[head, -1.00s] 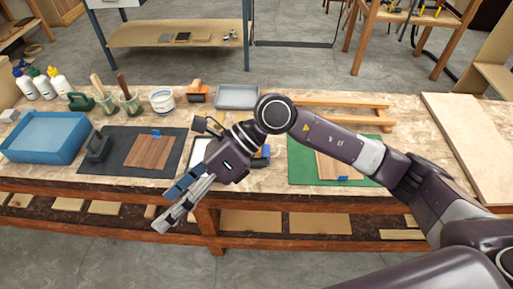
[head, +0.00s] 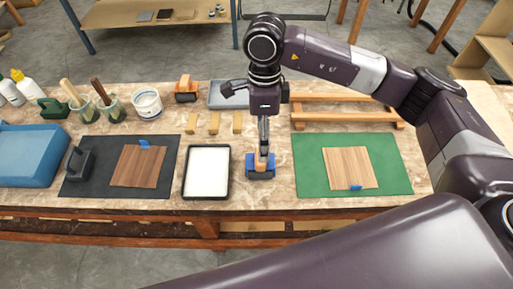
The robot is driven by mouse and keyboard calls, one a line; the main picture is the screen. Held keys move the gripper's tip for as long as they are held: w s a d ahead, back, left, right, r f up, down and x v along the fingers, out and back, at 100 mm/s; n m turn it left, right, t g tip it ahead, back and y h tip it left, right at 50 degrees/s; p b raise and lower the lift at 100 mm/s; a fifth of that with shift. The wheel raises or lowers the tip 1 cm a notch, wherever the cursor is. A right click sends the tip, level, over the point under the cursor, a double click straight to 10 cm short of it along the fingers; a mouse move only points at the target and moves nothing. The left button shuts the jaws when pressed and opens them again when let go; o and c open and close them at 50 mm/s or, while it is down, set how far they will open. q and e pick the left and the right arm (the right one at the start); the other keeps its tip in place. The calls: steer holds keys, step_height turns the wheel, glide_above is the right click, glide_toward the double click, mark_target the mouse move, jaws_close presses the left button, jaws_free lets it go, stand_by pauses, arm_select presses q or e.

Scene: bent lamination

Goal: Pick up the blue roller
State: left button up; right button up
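The blue roller (head: 260,172) stands on the workbench between the white tray and the green mat. An orange part shows above its blue body. My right gripper (head: 264,146) points straight down over the roller, its fingers at the orange part. The fingers are seen edge-on and overlap, so I cannot tell whether they are closed on it. The roller appears to rest on the bench. My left gripper is not in view.
A black-rimmed white tray (head: 207,172) sits close left of the roller. The green mat (head: 397,178) with a wood panel (head: 348,167) lies right. Small wooden blocks (head: 214,123) and a wooden frame (head: 345,117) are behind. An orange-handled tool (head: 186,88) stands farther back.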

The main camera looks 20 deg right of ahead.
mark_target(260, 163)
steer(key=f, duration=0.1)
steer(key=f+p, duration=0.1)
steer(key=s+f+p, duration=0.1)
steer(key=shift+s+a+f, duration=0.1)
steer(key=shift+a+f, duration=0.25)
step_height(260, 163, down, 2)
steer(key=shift+a+f+p, duration=0.1)
steer(key=shift+f+p, duration=0.15)
steer(key=shift+p, duration=0.1)
steer(key=shift+f, duration=0.3)
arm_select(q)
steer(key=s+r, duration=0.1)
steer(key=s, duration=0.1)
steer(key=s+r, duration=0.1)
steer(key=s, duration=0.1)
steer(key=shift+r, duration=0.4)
arm_select(e)
steer(key=c, duration=1.4)
